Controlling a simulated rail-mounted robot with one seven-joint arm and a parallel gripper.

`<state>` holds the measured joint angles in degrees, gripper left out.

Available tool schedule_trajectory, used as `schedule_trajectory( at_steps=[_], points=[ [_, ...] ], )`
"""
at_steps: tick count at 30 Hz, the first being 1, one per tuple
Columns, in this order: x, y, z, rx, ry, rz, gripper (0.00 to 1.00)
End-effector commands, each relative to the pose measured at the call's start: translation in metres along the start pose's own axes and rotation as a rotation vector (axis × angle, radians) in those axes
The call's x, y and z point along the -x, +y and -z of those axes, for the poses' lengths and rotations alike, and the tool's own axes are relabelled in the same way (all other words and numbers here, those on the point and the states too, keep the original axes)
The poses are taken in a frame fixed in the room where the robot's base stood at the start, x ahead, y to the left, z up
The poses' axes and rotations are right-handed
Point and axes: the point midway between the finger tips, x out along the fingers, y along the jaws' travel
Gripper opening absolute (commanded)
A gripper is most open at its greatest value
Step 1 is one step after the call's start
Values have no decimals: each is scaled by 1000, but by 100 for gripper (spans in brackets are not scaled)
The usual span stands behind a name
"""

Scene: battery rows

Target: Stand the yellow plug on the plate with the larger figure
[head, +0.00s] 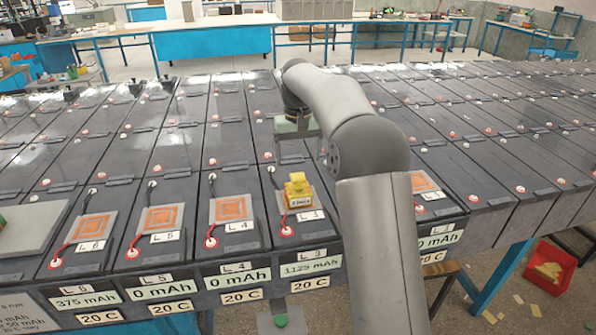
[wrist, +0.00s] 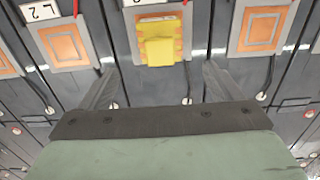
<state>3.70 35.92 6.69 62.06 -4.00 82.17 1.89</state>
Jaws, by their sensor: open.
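The yellow plug (head: 298,190) sits on the plate marked L3, whose front label reads 1125 mAh. In the wrist view the plug (wrist: 160,45) lies ahead of my gripper (wrist: 157,78), between the lines of its two spread fingers and not touched. In the head view my gripper (head: 296,135) is behind the plug, open and empty. Plates with orange square patterns are L4 (head: 232,208), L5 (head: 160,218) and L6 (head: 92,227); their labels read 0, 0 and 375 mAh. L2's plate (wrist: 66,44) shows in the wrist view; my arm hides its front label.
Another orange-patterned plate (head: 424,182) shows right of my arm, above a 0 mAh label. Red leads and terminals stand beside the plates. A grey slab (head: 30,228) lies at far left. A red bin (head: 550,268) is on the floor at right. Battery tops behind are mostly flat.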

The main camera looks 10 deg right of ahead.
Motion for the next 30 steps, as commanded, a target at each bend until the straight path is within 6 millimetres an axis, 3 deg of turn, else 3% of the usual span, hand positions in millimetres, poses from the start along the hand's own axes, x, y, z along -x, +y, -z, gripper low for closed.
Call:
schedule_trajectory(
  at_steps=[3, 10, 14, 17, 22, 27, 30],
  points=[
    [13, 0, 0, 0, 1, 0, 85],
    [20, -1, -3, 2, 1, -1, 85],
    [28, -4, -26, 8, 6, -8, 85],
    [33, -7, -66, 16, 14, -15, 85],
    [25, -7, -166, 18, 33, -24, 85],
    [-10, -5, -278, 9, 52, -17, 85],
    [-35, -4, -332, 2, 61, -10, 85]
  ],
)
